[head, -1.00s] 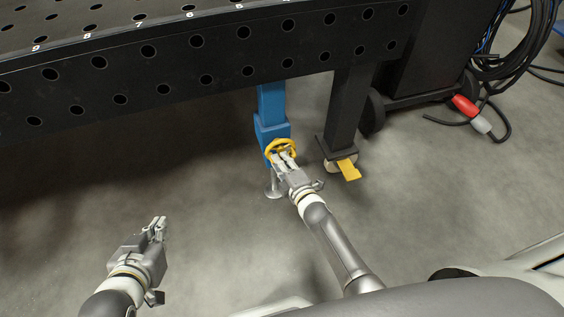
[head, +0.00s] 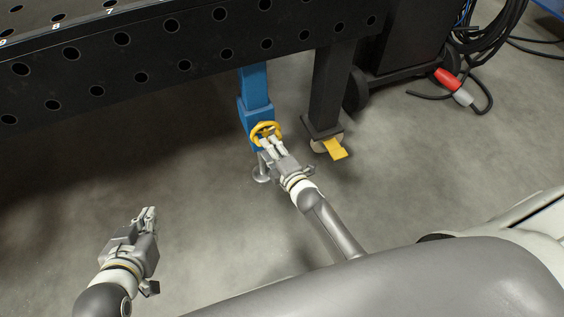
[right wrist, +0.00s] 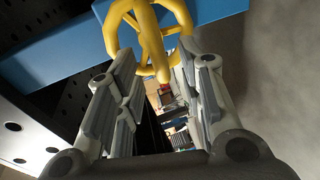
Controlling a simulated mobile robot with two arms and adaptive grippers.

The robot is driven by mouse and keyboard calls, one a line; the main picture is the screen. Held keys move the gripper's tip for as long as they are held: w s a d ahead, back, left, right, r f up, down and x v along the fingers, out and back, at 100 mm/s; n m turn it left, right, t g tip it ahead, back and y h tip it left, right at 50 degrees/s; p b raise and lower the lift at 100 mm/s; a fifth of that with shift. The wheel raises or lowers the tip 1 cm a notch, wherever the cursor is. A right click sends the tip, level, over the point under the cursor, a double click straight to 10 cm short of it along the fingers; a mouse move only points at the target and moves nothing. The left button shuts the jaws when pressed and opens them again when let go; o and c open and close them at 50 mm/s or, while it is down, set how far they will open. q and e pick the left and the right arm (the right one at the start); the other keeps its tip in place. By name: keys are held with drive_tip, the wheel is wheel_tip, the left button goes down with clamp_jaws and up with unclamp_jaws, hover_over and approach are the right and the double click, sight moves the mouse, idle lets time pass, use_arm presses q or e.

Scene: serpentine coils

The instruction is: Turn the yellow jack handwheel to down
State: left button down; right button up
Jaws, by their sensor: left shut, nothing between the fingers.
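The yellow jack handwheel (head: 266,126) is on the blue jack leg (head: 254,88) under the black table. In the right wrist view the handwheel (right wrist: 122,10) shows its rim, spokes and a yellow grip (right wrist: 163,74) pointing toward the camera. My right gripper (head: 268,147) is at the wheel's near lower side in the head view. In the right wrist view its fingers (right wrist: 153,80) are spread apart, with the grip between their tips and a gap on both sides. My left gripper (head: 150,212) is shut and empty, away from the wheel at lower left.
The black perforated table (head: 180,55) overhangs the blue leg. A dark table leg (head: 330,90) with a yellow foot pedal (head: 336,149) stands just right of the wheel. A cable with a red plug (head: 447,79) lies at upper right. The floor around my left gripper is clear.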

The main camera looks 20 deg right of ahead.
drive_tip(key=v, duration=1)
